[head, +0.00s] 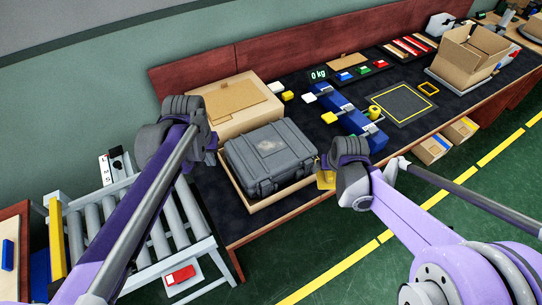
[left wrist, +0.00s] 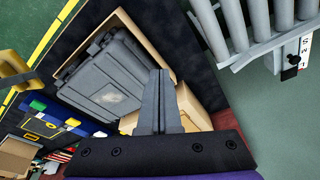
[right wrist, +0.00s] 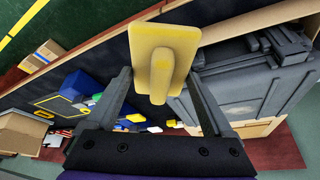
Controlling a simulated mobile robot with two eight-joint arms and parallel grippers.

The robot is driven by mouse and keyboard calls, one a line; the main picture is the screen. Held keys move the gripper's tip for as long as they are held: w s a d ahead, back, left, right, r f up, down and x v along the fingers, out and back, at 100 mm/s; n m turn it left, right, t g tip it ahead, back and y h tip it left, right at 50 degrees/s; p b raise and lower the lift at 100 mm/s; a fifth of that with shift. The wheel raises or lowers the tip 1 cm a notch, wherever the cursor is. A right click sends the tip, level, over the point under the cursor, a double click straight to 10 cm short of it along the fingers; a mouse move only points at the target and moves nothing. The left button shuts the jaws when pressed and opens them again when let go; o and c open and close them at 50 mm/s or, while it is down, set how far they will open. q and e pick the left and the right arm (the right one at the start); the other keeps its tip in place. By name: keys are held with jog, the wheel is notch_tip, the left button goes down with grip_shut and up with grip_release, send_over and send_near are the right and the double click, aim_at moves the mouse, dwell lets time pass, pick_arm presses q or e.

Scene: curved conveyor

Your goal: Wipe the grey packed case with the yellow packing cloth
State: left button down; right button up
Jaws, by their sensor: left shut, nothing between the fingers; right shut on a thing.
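The grey packed case (head: 262,171) lies closed in a shallow cardboard tray (head: 283,201) on the dark bench, with a pale smudge (head: 269,146) on its lid. The case also shows in the left wrist view (left wrist: 88,72). My right gripper (head: 327,166) is shut on the yellow packing cloth (right wrist: 165,58), which looks like a flat pad with a grip. In the head view the yellow cloth (head: 326,181) is beside the case's right side, apart from the lid. My left gripper (head: 212,143) is shut and empty, left of the case; its fingers (left wrist: 159,98) are together.
A cardboard box (head: 232,98) stands behind the case. A roller conveyor (head: 165,240) is at the left. A blue holder (head: 340,108) and a yellow-edged square mat (head: 402,104) lie to the right. An open carton (head: 468,55) stands at the far right.

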pick_arm(q)
jog(key=w+g, duration=0.1)
jog(key=w, duration=0.8)
pick_arm(e)
jog(key=shift+w+r+p, duration=0.2)
jog(key=shift+r+p, duration=0.05)
jog(key=shift+r, duration=0.25)
jog(key=shift+w+r+p, duration=0.15)
jog(key=shift+r+p, duration=0.05)
jog(key=shift+r, duration=0.3)
pick_arm(q)
jog(key=g, duration=0.1)
send_near(228, 146)
jog(key=shift+s+p, duration=0.25)
jog(key=shift+p, duration=0.15)
pick_arm(e)
jog(key=shift+w+r, duration=0.4)
jog(key=shift+r, duration=0.3)
pick_arm(q)
jog(key=shift+w+f, duration=0.4)
jog(key=shift+f, duration=0.2)
jog(key=shift+f+b, duration=0.85)
jog(key=shift+f, duration=1.45)
pick_arm(e)
jog(key=shift+s+f, duration=0.35)
jog(key=shift+f, duration=0.4)
jog(key=shift+s+f, duration=0.35)
jog(key=shift+f, duration=0.4)
